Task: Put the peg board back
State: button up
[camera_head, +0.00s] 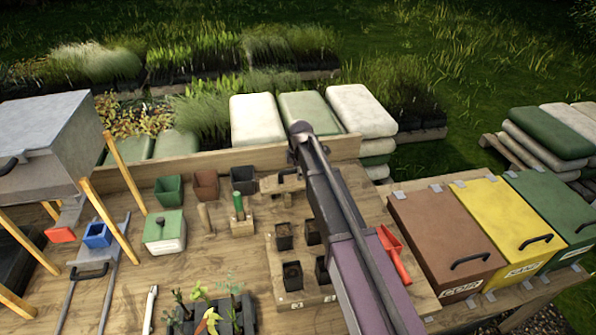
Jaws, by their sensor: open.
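My arm crosses the right middle of the head view and covers part of the bench. My gripper does not show, so its place relative to the block cannot be told. A light wooden board (263,262) holds several small dark square pots (292,275) beside my arm; its right part is hidden.
A green-handled tool (238,206) stands in a wooden block. Green, brown and dark pots line the back. A white box (164,231) and seedling tray (215,318) are left. A red scoop (394,254) and lidded brown, yellow and green bins (447,239) are right.

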aim_at(299, 185)
jog(key=shift+r, duration=0.2)
jog(key=shift+r+p, duration=0.75)
jog(key=shift+p, duration=0.2)
notch_tip(299, 185, up, 11)
jog(key=s+p, duration=0.2)
jog(key=p, duration=0.9)
jog(key=shift+d, duration=0.3)
jog(key=shift+s, duration=0.15)
jog(key=s+d+m+g, duration=0.2)
jog(key=s+d+m, duration=1.9)
jog(key=s+d, duration=0.1)
jog(key=shift+s+d+f+h, duration=0.15)
jog(key=shift+s+h, duration=0.15)
jog(key=shift+s, duration=0.55)
